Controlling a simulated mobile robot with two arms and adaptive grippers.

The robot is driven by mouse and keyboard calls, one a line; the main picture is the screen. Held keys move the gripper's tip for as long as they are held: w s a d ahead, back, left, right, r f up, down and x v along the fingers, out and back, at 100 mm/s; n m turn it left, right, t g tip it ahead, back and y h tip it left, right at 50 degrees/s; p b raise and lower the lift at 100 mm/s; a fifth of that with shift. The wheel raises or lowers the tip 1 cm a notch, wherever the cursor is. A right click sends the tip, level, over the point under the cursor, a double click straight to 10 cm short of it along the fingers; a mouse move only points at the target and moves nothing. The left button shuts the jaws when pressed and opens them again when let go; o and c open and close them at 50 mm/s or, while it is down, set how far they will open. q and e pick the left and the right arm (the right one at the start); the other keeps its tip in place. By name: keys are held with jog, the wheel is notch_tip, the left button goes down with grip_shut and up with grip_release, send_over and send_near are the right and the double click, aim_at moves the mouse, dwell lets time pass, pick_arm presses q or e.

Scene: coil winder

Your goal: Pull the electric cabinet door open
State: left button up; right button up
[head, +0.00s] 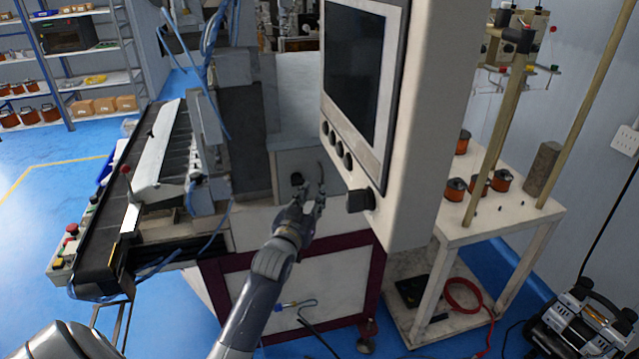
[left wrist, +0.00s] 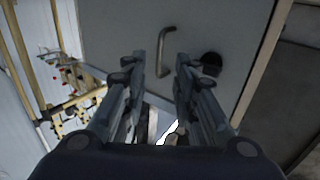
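The electric cabinet door (head: 291,162) is a small grey panel on the machine's front, beside the big screen housing. It looks closed, and it fills the upper middle of the left wrist view (left wrist: 205,25). It carries a curved metal handle (left wrist: 162,47) and a round black knob or lock (left wrist: 211,63), which also shows in the head view (head: 297,179). My left gripper (head: 313,198) is in front of the door. In the left wrist view its two fingers (left wrist: 160,66) are apart, with the handle seen ahead between their tips; contact cannot be made out. My right gripper is not in view.
The screen housing (head: 415,130) juts out just right of my left gripper, with a black knob (head: 360,201) low on it. A conveyor (head: 110,235) lies to the left. A white table (head: 535,208) with copper spools stands at right. Blue floor is open at left.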

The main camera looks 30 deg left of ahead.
aim_at(322, 181)
pick_arm(q)
jog(key=shift+p+x, duration=0.35)
jog(key=shift+x, duration=2.45)
grip_shut()
jog(key=shift+f, duration=0.1)
